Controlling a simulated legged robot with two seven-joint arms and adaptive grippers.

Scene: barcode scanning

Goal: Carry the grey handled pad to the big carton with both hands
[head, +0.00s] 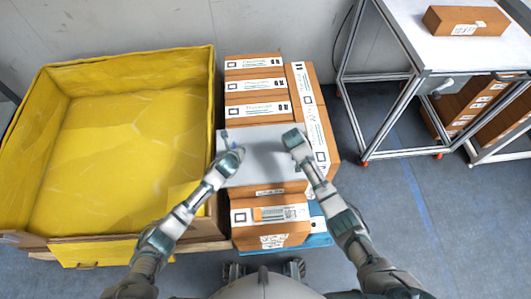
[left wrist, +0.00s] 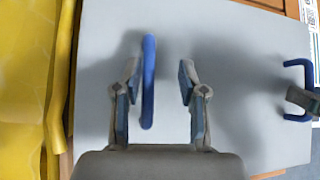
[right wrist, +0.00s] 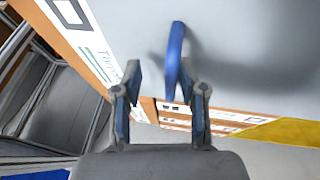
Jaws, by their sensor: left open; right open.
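The grey pad (head: 262,172) lies flat on top of stacked brown boxes in the head view. It has two blue handles. In the left wrist view one blue handle (left wrist: 148,80) stands between the open fingers of my left gripper (left wrist: 158,82), nearer the left finger. In the right wrist view the other blue handle (right wrist: 174,55) stands between the open fingers of my right gripper (right wrist: 163,85). Neither gripper is shut on a handle. The big carton (head: 196,125), open and lined with yellow, stands to the left of the boxes.
Several labelled brown boxes (head: 254,62) stand behind and under the pad on a blue pallet (head: 318,239). A metal-framed table (head: 440,50) with a brown box (head: 466,20) stands at the right. Blue-grey floor (head: 420,215) is clear at the lower right.

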